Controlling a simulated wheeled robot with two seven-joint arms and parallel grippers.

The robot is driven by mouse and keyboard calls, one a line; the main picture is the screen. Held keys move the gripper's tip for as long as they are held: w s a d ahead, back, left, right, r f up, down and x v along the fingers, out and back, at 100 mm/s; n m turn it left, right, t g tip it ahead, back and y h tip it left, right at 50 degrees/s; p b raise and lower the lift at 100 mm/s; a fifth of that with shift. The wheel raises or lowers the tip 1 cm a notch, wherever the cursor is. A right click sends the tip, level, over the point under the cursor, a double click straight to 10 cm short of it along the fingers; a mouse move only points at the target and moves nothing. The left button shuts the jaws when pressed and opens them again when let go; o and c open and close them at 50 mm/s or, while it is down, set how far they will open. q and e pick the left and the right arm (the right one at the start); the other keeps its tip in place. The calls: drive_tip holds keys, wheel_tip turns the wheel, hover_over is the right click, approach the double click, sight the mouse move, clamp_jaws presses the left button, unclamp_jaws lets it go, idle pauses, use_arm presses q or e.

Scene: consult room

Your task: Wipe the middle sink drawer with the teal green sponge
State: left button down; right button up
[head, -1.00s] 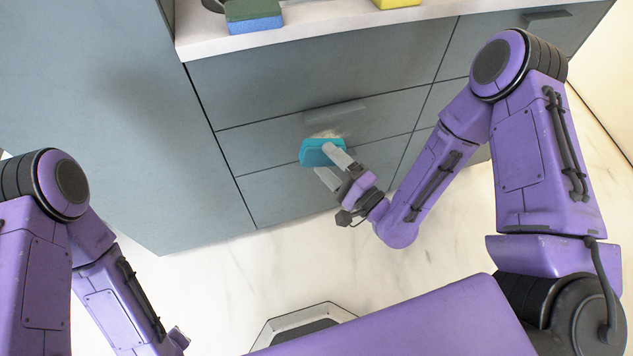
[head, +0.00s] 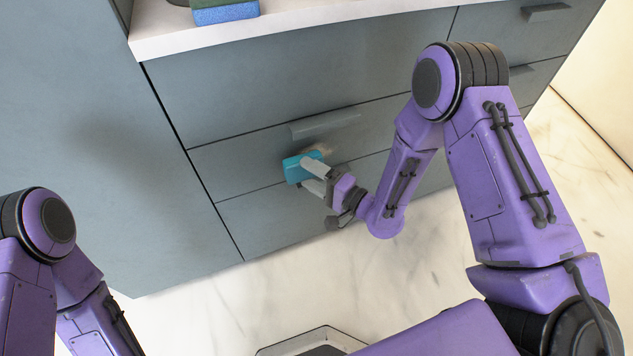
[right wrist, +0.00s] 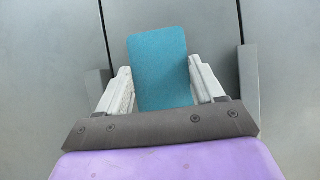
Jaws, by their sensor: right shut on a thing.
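The middle sink drawer (head: 240,165) is a grey-blue front between two seams, with a grey handle (head: 325,123) along its upper part. A brownish smudge (head: 320,150) shows on it below the handle, partly hidden by my finger and the sponge. The teal sponge (head: 292,170) is held at the lower part of this drawer front; whether it touches the front is not clear. My right gripper (head: 308,172) is shut on it. In the right wrist view the sponge (right wrist: 160,70) stands out between the two pale fingers. My left gripper is out of view.
A green and blue sponge (head: 225,13) lies on the white counter (head: 290,28) above. Drawers with handles (head: 545,12) continue to the right. A tall flat grey-blue panel (head: 90,140) stands at left. Pale marble floor (head: 240,300) is open below.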

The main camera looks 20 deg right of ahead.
drive_tip(key=shift+w, duration=1)
idle(0.5)
drive_tip(key=shift+d, duration=0.1)
drive_tip(key=shift+w+d+r+p, duration=0.15)
drive_tip(key=shift+d+p, duration=0.1)
drive_tip(key=shift+d, duration=1.9)
drive_tip(key=shift+w+d+f+p, duration=0.1)
drive_tip(key=shift+d+p, duration=0.15)
drive_tip(key=shift+d, duration=1.9)
drive_tip(key=d, duration=0.3)
drive_tip(key=shift+d, duration=0.15)
drive_tip(key=shift+s+a+p, duration=0.15)
drive_tip(key=shift+a+p, duration=0.3)
drive_tip(key=shift+a, duration=1.7)
drive_tip(key=shift+s+a+p, duration=0.1)
drive_tip(key=shift+a+p, duration=0.3)
drive_tip(key=shift+a, duration=3.55)
